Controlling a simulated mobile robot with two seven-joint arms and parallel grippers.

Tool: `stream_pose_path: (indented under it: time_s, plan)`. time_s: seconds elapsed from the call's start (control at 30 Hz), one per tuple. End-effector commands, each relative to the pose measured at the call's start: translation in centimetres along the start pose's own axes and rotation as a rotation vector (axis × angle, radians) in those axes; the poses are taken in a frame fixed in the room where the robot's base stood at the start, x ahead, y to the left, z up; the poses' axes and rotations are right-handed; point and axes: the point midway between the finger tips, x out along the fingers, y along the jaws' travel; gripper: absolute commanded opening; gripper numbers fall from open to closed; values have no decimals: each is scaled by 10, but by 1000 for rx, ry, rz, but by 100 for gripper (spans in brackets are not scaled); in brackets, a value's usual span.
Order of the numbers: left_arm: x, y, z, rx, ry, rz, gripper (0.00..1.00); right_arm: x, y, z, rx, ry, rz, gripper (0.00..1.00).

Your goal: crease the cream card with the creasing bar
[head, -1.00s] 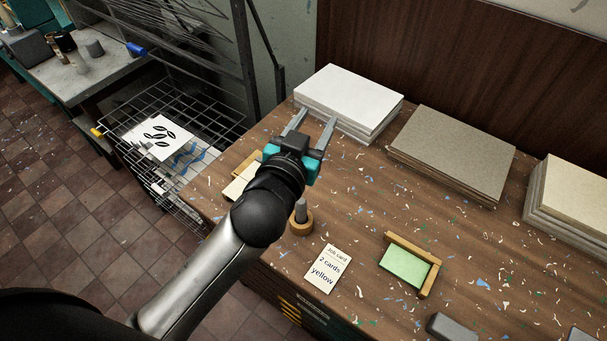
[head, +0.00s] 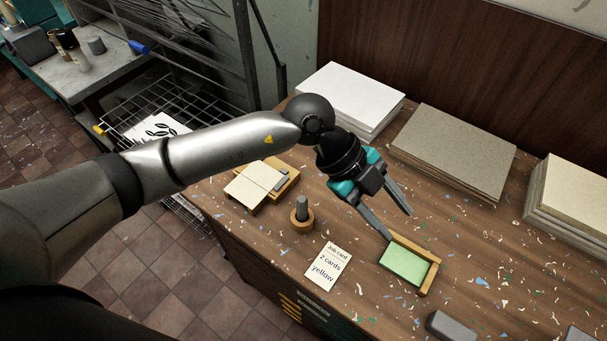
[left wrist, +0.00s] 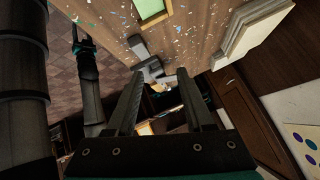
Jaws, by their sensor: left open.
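The cream card (head: 250,188) lies at the left of the bench on a wooden jig (head: 290,188). A small grey bar (head: 282,180), which looks like the creasing bar, lies at the jig's right side; whether it touches the card I cannot tell. My left gripper (head: 400,226) is open and empty, above the bench, well right of the card, with its fingers angled down near the green card's tray. Its open fingers also show in the left wrist view (left wrist: 160,75). A dark arm with teal parts in that view seems to be my right gripper (left wrist: 86,46); its jaws are unclear.
A job card (head: 328,267) reads "2 cards yellow". A green card (head: 404,264) lies in a wooden corner tray (head: 428,281). Paper stacks (head: 455,150) line the back. Grey blocks (head: 451,325) lie at the front right.

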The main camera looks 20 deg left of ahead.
Motion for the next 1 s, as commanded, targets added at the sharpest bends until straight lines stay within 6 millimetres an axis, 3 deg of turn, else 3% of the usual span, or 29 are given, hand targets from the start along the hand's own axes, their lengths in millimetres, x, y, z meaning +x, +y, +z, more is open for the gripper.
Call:
stream_pose_path:
  time_s: [0.03, 0.1, 0.2, 0.3, 0.4, 0.53, 0.77, 1.0]
  plan:
    - [-10, 8, 29, -31, -125, 66, 52, 0, 0, 0, 0, 0, 0, 50]
    - [-26, 19, 65, -88, -290, 142, 52, -1, 0, 0, 0, 0, 0, 50]
    - [-54, 31, 106, -170, -495, 212, 52, -1, 0, 0, 0, 0, 0, 50]
    - [-78, 38, 131, -233, -639, 246, 52, -1, 0, 0, 0, 0, 0, 50]
    - [-92, 42, 144, -271, -718, 261, 52, -1, 0, 0, 0, 0, 0, 50]
    - [-94, 45, 150, -285, -744, 265, 52, 1, 0, 0, 0, 0, 0, 50]
    - [-80, 51, 160, -283, -739, 265, 52, 16, 0, 1, 0, 1, 0, 50]
    - [-55, 62, 181, -282, -737, 266, 52, 45, -1, 4, 0, 1, 0, 50]
